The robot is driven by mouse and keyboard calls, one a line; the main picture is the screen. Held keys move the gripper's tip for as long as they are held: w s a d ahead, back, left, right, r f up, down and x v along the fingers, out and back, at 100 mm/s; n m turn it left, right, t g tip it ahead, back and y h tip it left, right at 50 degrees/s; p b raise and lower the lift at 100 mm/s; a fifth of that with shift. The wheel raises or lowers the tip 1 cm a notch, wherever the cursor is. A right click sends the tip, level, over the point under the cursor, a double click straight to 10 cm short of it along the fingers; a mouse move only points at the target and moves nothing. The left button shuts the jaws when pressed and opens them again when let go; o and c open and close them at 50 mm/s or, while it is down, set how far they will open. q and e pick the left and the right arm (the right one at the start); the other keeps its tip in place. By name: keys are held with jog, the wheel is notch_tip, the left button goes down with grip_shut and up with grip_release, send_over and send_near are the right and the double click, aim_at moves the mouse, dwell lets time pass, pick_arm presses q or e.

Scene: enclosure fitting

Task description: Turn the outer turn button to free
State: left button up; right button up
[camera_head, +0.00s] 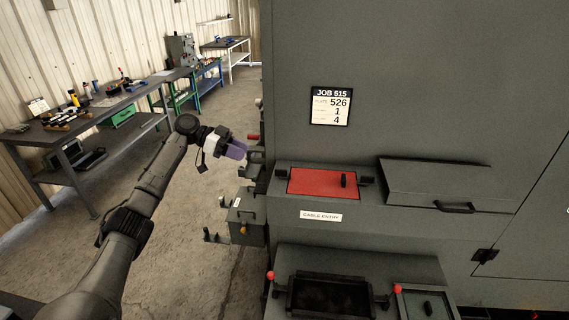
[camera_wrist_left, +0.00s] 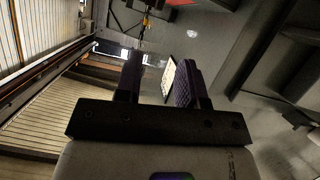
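A red plate (camera_head: 310,183) with a black upright handle (camera_head: 344,181) lies in a recess above the CABLE ENTRY label (camera_head: 320,217). Small dark blocks sit at its left (camera_head: 281,171) and right (camera_head: 366,179) ends; I cannot tell whether either is the outer turn button. My left gripper (camera_head: 237,150) is left of the enclosure, apart from the red plate, with purple-grey fingers. In the left wrist view its two fingers (camera_wrist_left: 160,80) stand apart with nothing held between them. A red patch (camera_wrist_left: 178,3) shows at the top there. My right gripper is not in view.
The grey enclosure (camera_head: 420,60) fills the right side, with a JOB 515 card (camera_head: 331,106). A sloped lid (camera_head: 440,180) stands right of the red plate. Below is a dark open box (camera_head: 330,297) with red knobs (camera_head: 271,276). Fittings project from the enclosure's left edge. Workbenches (camera_head: 90,117) stand at the left.

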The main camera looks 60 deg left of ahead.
aim_at(281, 170)
pick_arm(q)
jog(key=shift+m, duration=0.8)
jog(key=p+x, duration=0.3)
jog(key=x, duration=0.9)
jog(key=shift+d+f, duration=0.2)
jog(key=shift+d, duration=0.05)
jog(key=shift+x, duration=0.8)
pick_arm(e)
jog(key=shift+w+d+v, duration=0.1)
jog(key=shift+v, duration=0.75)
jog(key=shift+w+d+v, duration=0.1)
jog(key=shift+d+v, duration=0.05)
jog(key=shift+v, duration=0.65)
pick_arm(q)
jog(key=shift+f, duration=0.1)
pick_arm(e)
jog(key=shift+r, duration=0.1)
pick_arm(q)
jog(key=shift+c, duration=0.7)
grip_shut()
